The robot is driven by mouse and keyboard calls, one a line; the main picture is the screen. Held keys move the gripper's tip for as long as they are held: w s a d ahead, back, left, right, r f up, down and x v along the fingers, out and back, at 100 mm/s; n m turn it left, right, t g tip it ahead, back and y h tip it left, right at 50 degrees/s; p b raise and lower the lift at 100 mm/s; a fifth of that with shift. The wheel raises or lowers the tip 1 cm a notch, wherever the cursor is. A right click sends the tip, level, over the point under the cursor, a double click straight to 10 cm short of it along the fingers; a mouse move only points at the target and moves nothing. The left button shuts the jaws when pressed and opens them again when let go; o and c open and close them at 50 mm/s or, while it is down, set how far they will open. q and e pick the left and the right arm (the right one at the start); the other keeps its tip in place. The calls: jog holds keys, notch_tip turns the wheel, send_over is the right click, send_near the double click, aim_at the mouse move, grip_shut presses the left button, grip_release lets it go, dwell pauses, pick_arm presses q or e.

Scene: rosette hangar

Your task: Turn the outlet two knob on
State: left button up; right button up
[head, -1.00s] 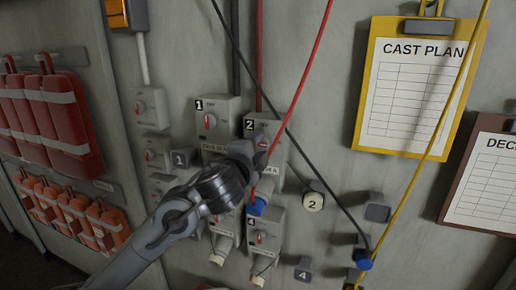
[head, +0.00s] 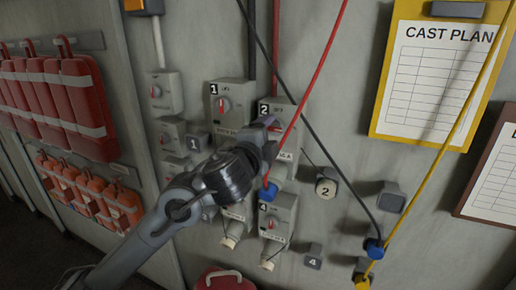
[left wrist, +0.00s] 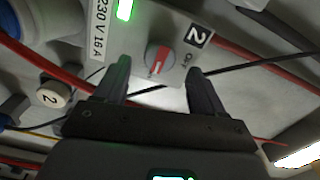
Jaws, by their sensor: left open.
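The outlet two box (head: 284,112) is a grey wall unit marked 2. In the left wrist view its round grey knob (left wrist: 160,59) with a red mark faces me, beside the label OFF, and a green light (left wrist: 125,9) glows on the box. My left gripper (left wrist: 158,72) is open, with one finger on each side of the knob; I cannot tell whether they touch it. In the head view my left gripper (head: 268,138) is at the box and hides much of its knob. My right gripper is not in view.
The outlet one box (head: 222,104) stands just left, and the outlet four box (head: 278,217) is below. A red cable (head: 308,92) with a blue plug (head: 267,191) and a black cable (head: 318,140) cross the wall close by. A yellow clipboard (head: 377,105) hangs at right.

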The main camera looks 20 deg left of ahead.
pick_arm(q)
jog(key=s, duration=0.8)
jog(key=shift+s, duration=0.15)
jog(key=s+d+f+n+g+p, duration=0.1)
jog(key=s+f+g+p, duration=0.1)
jog(key=f, duration=0.7)
jog(key=s+d+f+g+h+p, duration=0.1)
jog(key=s+d+f+g+p, duration=0.15)
jog(key=f, duration=0.75)
jog(key=s+d+f+n+g+p, duration=0.1)
jog(key=s+f+g+p, duration=0.1)
jog(key=f, duration=0.7)
jog(key=s+f+n+g+p, duration=0.45)
jog(key=s+f, duration=0.65)
jog(key=s, duration=0.4)
jog(key=s+a+n+g, duration=0.3)
jog(key=s+a+n, duration=0.2)
jog(key=s, duration=0.5)
jog(key=shift+s+a+r+n+y+p, duration=0.15)
jog(key=shift+s+r+n+y+p, duration=0.2)
jog(key=shift+n, duration=0.7)
